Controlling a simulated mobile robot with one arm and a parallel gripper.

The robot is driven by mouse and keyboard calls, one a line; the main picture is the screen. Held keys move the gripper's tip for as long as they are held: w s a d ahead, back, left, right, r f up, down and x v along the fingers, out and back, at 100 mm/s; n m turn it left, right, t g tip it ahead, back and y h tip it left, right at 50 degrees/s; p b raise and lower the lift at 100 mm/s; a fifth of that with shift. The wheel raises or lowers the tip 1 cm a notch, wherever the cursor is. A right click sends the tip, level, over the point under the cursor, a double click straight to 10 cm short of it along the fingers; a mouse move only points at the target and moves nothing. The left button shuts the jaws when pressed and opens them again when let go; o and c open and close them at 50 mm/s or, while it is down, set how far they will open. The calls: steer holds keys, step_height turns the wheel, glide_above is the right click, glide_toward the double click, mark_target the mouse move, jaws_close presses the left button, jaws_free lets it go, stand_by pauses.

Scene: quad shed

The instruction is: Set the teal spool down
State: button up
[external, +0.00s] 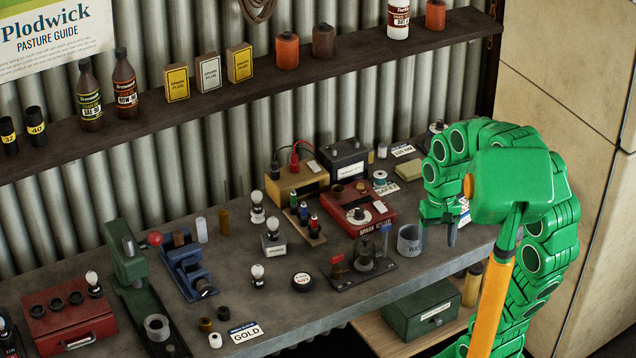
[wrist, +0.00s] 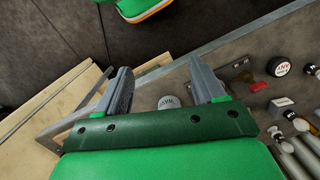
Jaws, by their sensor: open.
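A small spool with a teal band (external: 380,178) stands at the back of the bench, behind a white label card and right of the red box. I cannot make it out in the wrist view. My gripper (external: 438,238) is above the right part of the bench, well to the right of and in front of that spool. In the wrist view my gripper (wrist: 165,82) has its two grey fingers wide apart, with nothing held between them. A grey cup with lettering (external: 409,240) stands just left of my gripper; it also shows beyond the fingers in the wrist view (wrist: 168,102).
The bench (external: 290,310) carries a red meter box (external: 362,212), a stand with a red and a blue lever (external: 362,268) and a black round tin (external: 302,281). A green box (external: 422,310) sits on the lower shelf. The bench's front strip is mostly clear.

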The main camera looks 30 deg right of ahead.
steer(key=s+f+n, duration=0.2)
steer(key=s+n, duration=0.1)
steer(key=s, duration=0.6)
steer(key=shift+d+n+h, duration=0.3)
steer(key=shift+d+h, duration=0.1)
